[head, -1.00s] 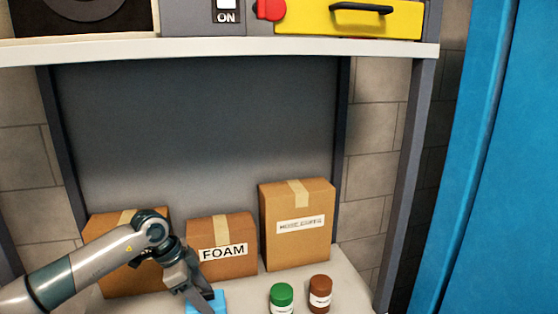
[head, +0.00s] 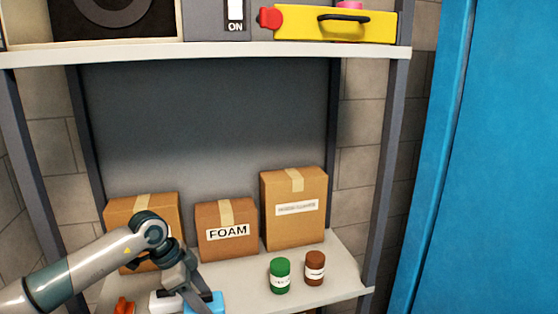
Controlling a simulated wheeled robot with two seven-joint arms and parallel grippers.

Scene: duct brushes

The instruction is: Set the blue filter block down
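The blue filter block (head: 216,300) is at the bottom of the head view, in front of the FOAM box and left of the green jar. My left gripper (head: 192,298) is shut on it, with one dark finger across its near face and the other finger hidden. The block's lower part is near the picture's bottom edge, so I cannot tell whether it touches the shelf (head: 258,297). My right gripper is not in view.
Cardboard boxes stand along the back, including the FOAM box (head: 227,230) and a taller box (head: 293,209). A green jar (head: 280,275) and a brown jar (head: 314,268) stand right of the block. A white item (head: 160,301) and an orange item (head: 123,306) are left. An upper shelf (head: 250,51) overhangs.

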